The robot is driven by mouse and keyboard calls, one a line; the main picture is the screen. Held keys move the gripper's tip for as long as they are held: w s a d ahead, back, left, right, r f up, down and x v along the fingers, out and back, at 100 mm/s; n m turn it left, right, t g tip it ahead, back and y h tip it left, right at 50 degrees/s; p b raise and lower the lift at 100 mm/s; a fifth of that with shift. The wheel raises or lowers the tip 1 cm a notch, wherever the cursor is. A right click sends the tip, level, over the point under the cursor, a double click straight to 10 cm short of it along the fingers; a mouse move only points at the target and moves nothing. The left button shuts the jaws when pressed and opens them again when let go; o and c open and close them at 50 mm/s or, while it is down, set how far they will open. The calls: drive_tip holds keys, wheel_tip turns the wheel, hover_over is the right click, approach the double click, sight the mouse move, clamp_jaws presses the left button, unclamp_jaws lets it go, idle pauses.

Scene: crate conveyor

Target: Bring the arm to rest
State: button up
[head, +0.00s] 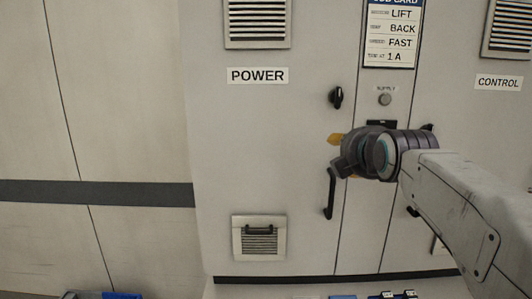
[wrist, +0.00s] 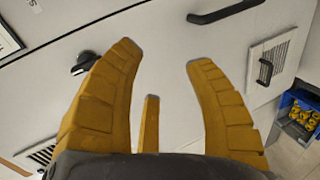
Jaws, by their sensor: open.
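In the head view my arm reaches in from the right, and the yellow fingers show only in part behind the dark wrist. The gripper is in front of the grey cabinet (head: 265,150), by the black door handle (head: 330,194). The wrist view also shows a black handle (wrist: 226,12) beyond the fingertips and a black rotary knob (wrist: 84,63) by the left finger. I cannot tell whether the fingers touch the cabinet.
The cabinet carries a POWER label (head: 257,76), a CONTROL label (head: 499,82), a job card (head: 390,34) and a grey button (head: 385,99). A low vent with a handle (head: 259,238) is at left. A blue crate with yellow items (wrist: 286,104) stands on the floor.

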drive_tip(key=s+f+m+g, duration=0.45)
drive_tip(key=f+m, duration=0.25)
drive_tip(key=f, duration=0.2)
drive_tip(key=s+f+m+g, duration=0.3)
drive_tip(key=s+f+m, duration=0.25)
drive_tip(key=f, duration=0.35)
drive_tip(key=s+f+m+g+p, duration=0.1)
drive_tip(key=s+f, duration=0.3)
drive_tip(key=s, duration=0.7)
drive_tip(key=s+f+m+g+p, duration=0.1)
drive_tip(key=s+f+m, duration=0.3)
drive_tip(key=s, duration=0.7)
drive_tip(key=shift+s+d+g, duration=0.15)
drive_tip(key=shift+d+g, duration=0.05)
drive_tip(key=shift+g, duration=0.55)
